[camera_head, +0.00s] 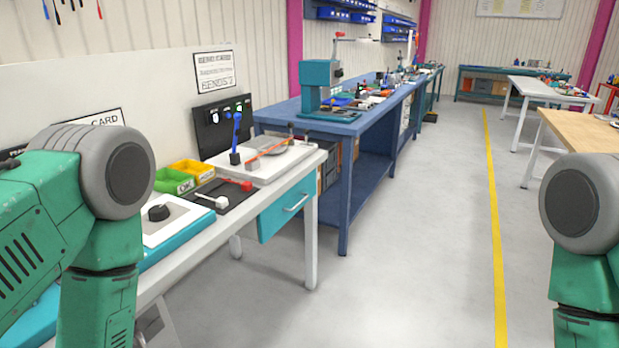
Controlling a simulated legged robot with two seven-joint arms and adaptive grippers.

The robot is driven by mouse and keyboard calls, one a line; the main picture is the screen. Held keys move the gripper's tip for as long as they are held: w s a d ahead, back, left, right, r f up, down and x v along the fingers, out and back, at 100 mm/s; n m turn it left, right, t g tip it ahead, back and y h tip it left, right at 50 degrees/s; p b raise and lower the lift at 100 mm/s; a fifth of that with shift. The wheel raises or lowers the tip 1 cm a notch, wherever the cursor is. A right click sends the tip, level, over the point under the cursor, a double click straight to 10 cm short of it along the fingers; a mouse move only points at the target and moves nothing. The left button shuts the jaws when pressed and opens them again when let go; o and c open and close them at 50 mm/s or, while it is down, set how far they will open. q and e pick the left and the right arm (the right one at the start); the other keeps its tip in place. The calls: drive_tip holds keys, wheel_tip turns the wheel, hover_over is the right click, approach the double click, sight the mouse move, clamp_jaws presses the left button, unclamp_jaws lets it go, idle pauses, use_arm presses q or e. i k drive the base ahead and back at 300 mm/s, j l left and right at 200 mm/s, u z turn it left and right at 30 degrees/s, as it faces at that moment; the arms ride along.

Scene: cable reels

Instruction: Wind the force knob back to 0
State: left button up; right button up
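A black round knob (158,212) sits on a white panel (178,224) with a teal front, on the white bench at the left. My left arm stands in front of part of this panel. Markings around the knob are too small to read, so its setting cannot be told. Neither gripper shows; only green and grey arm links are in view at the left and right edges.
On the white bench (296,168) are green (172,181) and yellow (194,170) bins, a black mat with red and white tools, and a white plate with a blue-handled device (236,140). A blue workbench (347,128) stands behind.

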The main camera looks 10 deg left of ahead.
sight(157, 213)
drive_tip(key=u, duration=1.65)
